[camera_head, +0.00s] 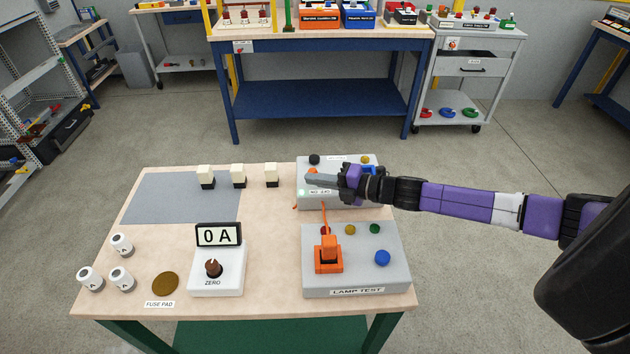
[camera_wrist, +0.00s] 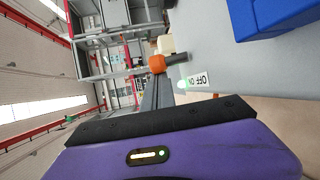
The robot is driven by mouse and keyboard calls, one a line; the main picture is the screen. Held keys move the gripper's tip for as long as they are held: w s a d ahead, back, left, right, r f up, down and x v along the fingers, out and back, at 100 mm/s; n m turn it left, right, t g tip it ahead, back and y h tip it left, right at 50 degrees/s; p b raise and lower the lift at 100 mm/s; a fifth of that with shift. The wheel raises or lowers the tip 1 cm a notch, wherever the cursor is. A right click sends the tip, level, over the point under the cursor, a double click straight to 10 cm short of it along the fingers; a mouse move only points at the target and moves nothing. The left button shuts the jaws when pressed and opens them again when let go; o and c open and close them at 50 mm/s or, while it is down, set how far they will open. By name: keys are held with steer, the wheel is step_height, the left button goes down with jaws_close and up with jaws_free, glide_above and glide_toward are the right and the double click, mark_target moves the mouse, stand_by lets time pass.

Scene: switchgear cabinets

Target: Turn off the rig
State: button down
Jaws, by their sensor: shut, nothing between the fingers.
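The rear grey box (camera_head: 318,203) stands on the table, with a green lit lamp (camera_head: 303,191) at its left front. An orange-ended lever or knob with a dark shaft (camera_wrist: 158,63) sticks out from it in the wrist view. A white OFF/ON label (camera_wrist: 199,80) lies beside it. My gripper (camera_head: 308,180) is over this box, pointing left, with its fingers shut and empty. Its fingertips (camera_wrist: 158,80) appear close to the orange end; I cannot tell if they touch. My gripper hides part of the box top.
The LAMP TEST box (camera_head: 315,278) with an orange switch (camera_head: 328,255) stands in front. A meter reading 0 A (camera_head: 218,235) with a ZERO knob (camera_head: 213,268), white fuses (camera_head: 122,244) and a fuse pad (camera_head: 165,284) are left. A blue part (camera_wrist: 280,18) is near my gripper.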

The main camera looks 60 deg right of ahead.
steer(key=shift+s+d+b, duration=0.2)
steer(key=shift+s+b, duration=0.05)
steer(key=shift+b, duration=0.05)
steer(key=shift+s+d+r, duration=0.1)
steer(key=shift+s+d, duration=0.2)
steer(key=shift+s, duration=0.15)
steer(key=shift+s+d, duration=0.3)
steer(key=shift+s, duration=0.1)
steer(key=shift+s+d+f, duration=0.25)
steer(key=shift+s+d, duration=0.15)
steer(key=b+v, duration=0.1)
steer(key=v, duration=0.6)
steer(key=shift+s+a+b, duration=0.3)
steer(key=shift+s, duration=0.05)
steer(key=shift+r, duration=0.1)
stand_by(0.4)
